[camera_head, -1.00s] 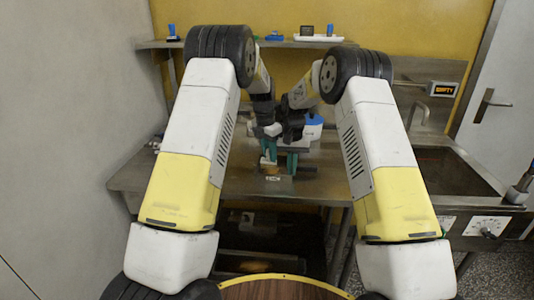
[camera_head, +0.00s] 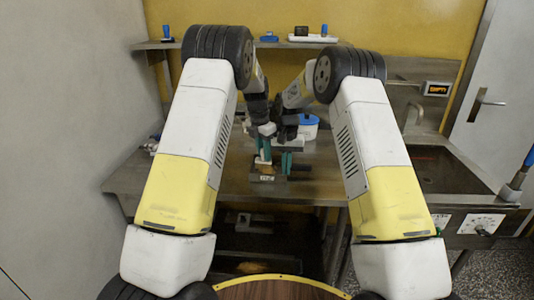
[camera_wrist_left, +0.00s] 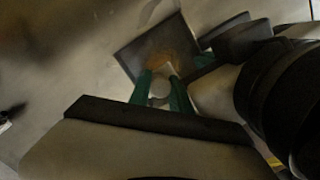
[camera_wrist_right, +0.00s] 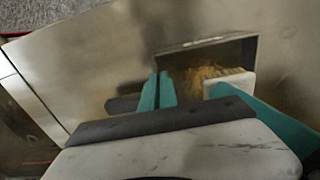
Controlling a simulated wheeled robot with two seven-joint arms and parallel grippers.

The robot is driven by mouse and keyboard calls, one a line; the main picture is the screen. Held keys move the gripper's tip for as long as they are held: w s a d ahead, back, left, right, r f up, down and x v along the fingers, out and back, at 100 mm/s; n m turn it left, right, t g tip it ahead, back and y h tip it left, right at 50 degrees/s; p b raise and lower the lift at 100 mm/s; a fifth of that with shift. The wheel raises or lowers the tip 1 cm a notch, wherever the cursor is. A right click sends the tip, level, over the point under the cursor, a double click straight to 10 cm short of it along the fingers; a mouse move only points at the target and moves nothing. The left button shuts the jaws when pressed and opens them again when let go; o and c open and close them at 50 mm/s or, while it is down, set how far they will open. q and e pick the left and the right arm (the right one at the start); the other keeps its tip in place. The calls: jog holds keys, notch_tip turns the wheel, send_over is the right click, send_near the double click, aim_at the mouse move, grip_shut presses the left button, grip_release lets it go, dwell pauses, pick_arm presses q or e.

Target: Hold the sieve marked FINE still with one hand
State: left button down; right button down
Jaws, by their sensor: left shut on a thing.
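A small square frame with a brownish mesh or contents (camera_wrist_left: 165,48), apparently a sieve, lies on the metal bench. It also shows in the right wrist view (camera_wrist_right: 248,52). In the head view a small label (camera_head: 267,178) is on its near side, too small to read. My left gripper (camera_wrist_left: 160,92) is shut on a small white block with tan bristle-like material by it (camera_wrist_right: 232,83), at the frame. My right gripper (camera_wrist_right: 157,88) is at the frame's side, its green fingers close together. Whether the frame's wall is between them is hidden.
A white tub with a blue lid (camera_head: 308,122) stands behind the grippers. A wall shelf (camera_head: 260,44) holds small items. A sink (camera_head: 445,165) is at the right.

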pick_arm(q)
jog(key=shift+d+r, duration=0.35)
jog(key=shift+d, duration=0.3)
jog(key=shift+a, duration=1.95)
jog(key=shift+w+a, duration=0.15)
jog(key=shift+w, duration=0.6)
jog(key=shift+s+d+r, duration=0.1)
jog(key=shift+d+r, duration=0.05)
jog(key=shift+d, duration=1.85)
jog(key=shift+d+r, duration=0.1)
jog(key=shift+d, duration=1.85)
jog(key=shift+a+r, duration=0.25)
jog(key=shift+a, duration=0.85)
jog(key=shift+a+r, duration=0.25)
jog(key=shift+a, duration=0.85)
jog(key=shift+a+f, duration=0.15)
jog(key=shift+a, duration=1.55)
